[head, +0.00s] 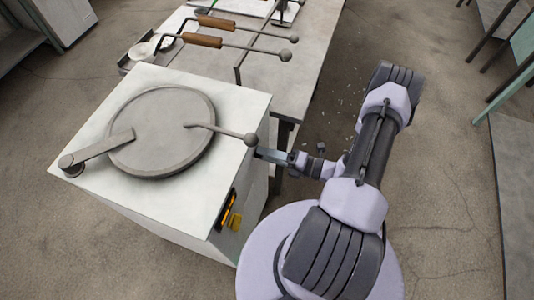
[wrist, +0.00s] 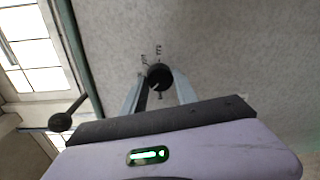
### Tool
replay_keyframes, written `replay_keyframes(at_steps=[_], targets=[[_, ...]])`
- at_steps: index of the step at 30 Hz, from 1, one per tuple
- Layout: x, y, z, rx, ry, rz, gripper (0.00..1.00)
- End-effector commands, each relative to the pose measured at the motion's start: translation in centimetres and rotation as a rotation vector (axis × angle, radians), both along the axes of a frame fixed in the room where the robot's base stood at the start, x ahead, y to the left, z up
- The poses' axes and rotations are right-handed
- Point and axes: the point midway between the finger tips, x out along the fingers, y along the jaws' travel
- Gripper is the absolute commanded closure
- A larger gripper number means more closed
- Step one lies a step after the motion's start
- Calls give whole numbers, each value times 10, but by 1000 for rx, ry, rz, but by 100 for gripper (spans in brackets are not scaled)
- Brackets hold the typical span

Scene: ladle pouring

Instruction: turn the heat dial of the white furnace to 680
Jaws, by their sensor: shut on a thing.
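The white furnace (head: 190,205) stands at the left in the head view, with a round grey lid (head: 160,140) on top. My gripper (head: 266,154) reaches in from the right, level with the furnace's right side. In the wrist view its two fingers (wrist: 160,82) are closed around a dark round knob, the heat dial (wrist: 160,75). Small dark marks show beside the dial, too small to read. The furnace edge hides the dial in the head view. An orange display (head: 228,210) and a yellow label (head: 236,222) sit on the furnace's side; their text is illegible.
The lid's ball-ended handle (head: 249,139) juts out just above my gripper. It seems to show in the wrist view too (wrist: 60,122). A grey table (head: 290,65) with wooden-handled tools (head: 203,40) stands behind. The floor at right is mostly open.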

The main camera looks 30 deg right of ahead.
Motion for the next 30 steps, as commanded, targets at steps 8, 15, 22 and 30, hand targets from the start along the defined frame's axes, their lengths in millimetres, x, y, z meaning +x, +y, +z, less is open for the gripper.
replay_keyframes(at_steps=[8, 15, 22, 30], targets=[[0, 0, 0, 0, 1, 0, 61], [0, 0, 0, 1, 1, 0, 43], [0, 0, 0, 1, 1, 0, 43], [-21, -18, 4, 1, 0, -6, 43]])
